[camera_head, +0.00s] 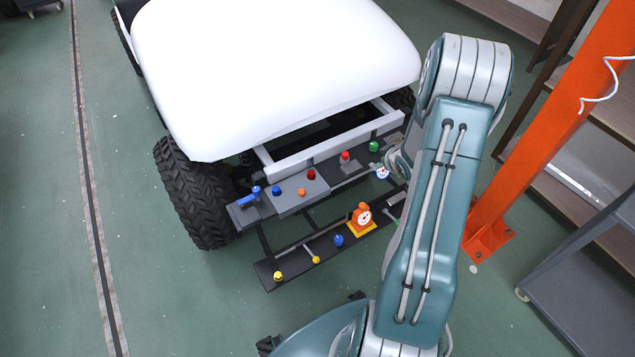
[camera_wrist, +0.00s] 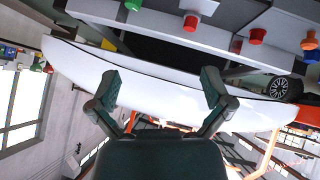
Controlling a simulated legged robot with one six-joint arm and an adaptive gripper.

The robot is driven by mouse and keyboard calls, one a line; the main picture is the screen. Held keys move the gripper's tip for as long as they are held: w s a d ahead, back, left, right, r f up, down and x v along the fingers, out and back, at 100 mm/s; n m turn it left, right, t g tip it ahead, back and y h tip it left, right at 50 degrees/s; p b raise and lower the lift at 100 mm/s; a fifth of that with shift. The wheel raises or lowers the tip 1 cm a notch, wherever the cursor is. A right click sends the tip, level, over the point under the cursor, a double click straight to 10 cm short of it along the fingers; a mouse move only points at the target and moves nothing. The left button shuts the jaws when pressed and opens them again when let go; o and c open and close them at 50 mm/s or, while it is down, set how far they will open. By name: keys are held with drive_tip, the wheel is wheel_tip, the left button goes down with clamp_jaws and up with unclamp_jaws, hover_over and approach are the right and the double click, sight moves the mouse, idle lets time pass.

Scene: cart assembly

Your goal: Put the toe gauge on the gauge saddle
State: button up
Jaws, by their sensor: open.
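An orange gauge with a round white dial (camera_head: 361,216), which looks like the toe gauge, stands upright on a yellow base on the dark front rail of the cart. I cannot tell which part is the gauge saddle, or whether that yellow base is it. My gripper (camera_wrist: 160,76) shows in the wrist view with its two dark fingers spread wide and nothing between them. The white cart body (camera_wrist: 170,92) lies beyond the fingers. In the head view my arm covers most of the gripper. The orange gauge is not clearly seen in the wrist view.
A grey plate (camera_head: 290,203) on the cart carries coloured knobs, with a blue-handled part (camera_head: 250,196) at its left. The dark front rail (camera_head: 290,275) holds yellow and blue knobs. An orange post (camera_head: 530,130) and a grey cart (camera_head: 590,265) stand at right. The left floor is clear.

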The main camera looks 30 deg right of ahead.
drive_tip(key=s+a+r+m+g+h, duration=0.1)
drive_tip(key=a+r, duration=0.6)
drive_tip(key=r, duration=0.4)
drive_tip(key=s+a+r+m+g+h, duration=0.1)
drive_tip(key=a+r, duration=0.5)
drive_tip(key=r, duration=0.5)
drive_tip(key=s+a+r+y, duration=0.1)
drive_tip(key=s+a+r, duration=0.2)
drive_tip(key=s+a, duration=0.3)
drive_tip(key=s+a+r+g+y, duration=0.1)
drive_tip(key=s+a+r, duration=0.1)
drive_tip(key=s+a, duration=0.4)
drive_tip(key=s+a+r+y, duration=0.2)
drive_tip(key=s+a+r, duration=0.1)
drive_tip(key=s+a, duration=0.4)
drive_tip(key=shift+r, duration=0.3)
